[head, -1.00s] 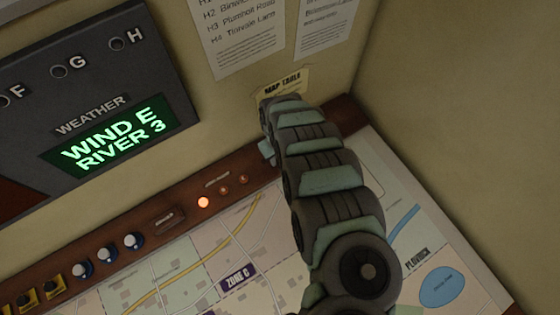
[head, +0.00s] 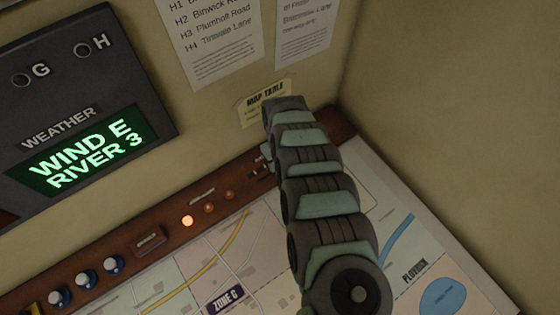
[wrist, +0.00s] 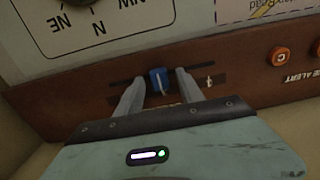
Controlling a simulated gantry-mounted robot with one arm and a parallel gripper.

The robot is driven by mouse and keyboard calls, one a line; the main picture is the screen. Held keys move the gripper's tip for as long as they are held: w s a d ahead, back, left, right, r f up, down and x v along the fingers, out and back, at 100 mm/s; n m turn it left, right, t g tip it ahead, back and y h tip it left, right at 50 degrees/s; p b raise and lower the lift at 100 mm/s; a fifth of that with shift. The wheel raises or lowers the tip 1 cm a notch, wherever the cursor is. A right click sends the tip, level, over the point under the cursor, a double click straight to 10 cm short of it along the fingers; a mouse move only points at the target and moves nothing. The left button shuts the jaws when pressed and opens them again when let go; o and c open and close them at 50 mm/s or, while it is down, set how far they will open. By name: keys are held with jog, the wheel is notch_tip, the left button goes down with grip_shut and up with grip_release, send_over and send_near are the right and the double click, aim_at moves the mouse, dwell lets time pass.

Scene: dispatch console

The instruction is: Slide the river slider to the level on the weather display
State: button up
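The weather display (head: 85,155) in the head view reads "WIND E" and "RIVER 3" in green. In the wrist view, a blue slider knob (wrist: 158,80) sits on a dark slot in the brown wooden ledge. I take it for the river slider, though its label is not readable. My gripper (wrist: 160,76) has one finger on each side of the knob, with small gaps showing, so it looks open around it. The gripper body hides the area below the knob. In the head view, my arm hides the gripper and the knob.
A compass dial (wrist: 100,25) stands above the ledge in the wrist view. In the head view, a lit orange lamp (head: 188,221) and blue knobs (head: 86,280) sit on the ledge, beside the map table (head: 270,265).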

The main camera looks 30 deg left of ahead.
jog(key=shift+r, duration=0.1)
notch_tip(320, 180, up, 11)
dwell(0.6)
dwell(0.4)
